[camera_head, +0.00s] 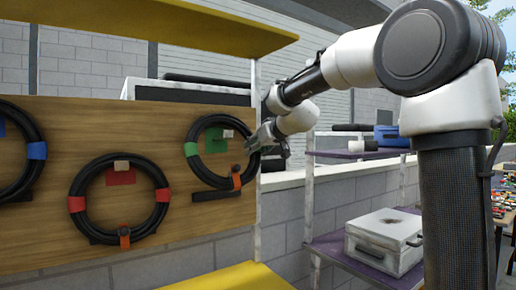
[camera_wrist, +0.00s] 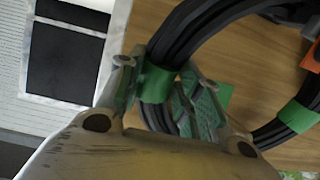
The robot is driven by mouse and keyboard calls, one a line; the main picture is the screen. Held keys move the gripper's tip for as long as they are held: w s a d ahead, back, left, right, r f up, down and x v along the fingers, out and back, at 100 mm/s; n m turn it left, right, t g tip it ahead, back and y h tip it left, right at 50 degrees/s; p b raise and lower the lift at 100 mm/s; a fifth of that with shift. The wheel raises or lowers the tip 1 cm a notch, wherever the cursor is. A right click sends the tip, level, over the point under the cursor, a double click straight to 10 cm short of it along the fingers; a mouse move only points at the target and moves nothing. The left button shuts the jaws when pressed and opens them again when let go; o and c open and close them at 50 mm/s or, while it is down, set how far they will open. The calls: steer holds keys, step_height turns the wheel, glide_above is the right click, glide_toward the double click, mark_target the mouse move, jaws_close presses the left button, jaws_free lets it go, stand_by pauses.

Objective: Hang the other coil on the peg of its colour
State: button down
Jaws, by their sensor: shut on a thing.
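The green-taped black coil (camera_head: 196,134) is upright in front of the wooden board at the right. My gripper (camera_head: 262,138) is shut on its right side. In the wrist view my gripper (camera_wrist: 160,72) has its fingers on either side of the coil's green tape band (camera_wrist: 154,86). A pale peg (camera_head: 228,133) with a green patch (camera_head: 215,142) shows inside the ring, near its top. I cannot tell whether the coil rests on the peg.
A blue-taped coil (camera_head: 37,151) is at the board's left, cut by the picture edge. A yellow shelf top (camera_head: 150,22) overhangs the board (camera_head: 100,110). To the right, a purple-shelved rack (camera_head: 330,243) holds a white case (camera_head: 385,240). A white post (camera_head: 256,215) borders the board.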

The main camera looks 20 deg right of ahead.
mark_target(254, 158)
steer(key=shift+w+a+f, duration=0.1)
steer(key=shift+w+f, duration=0.15)
steer(key=shift+f, duration=0.75)
steer(key=shift+w+a+f, duration=0.1)
steer(key=shift+w+f, duration=0.15)
steer(key=shift+f, duration=0.7)
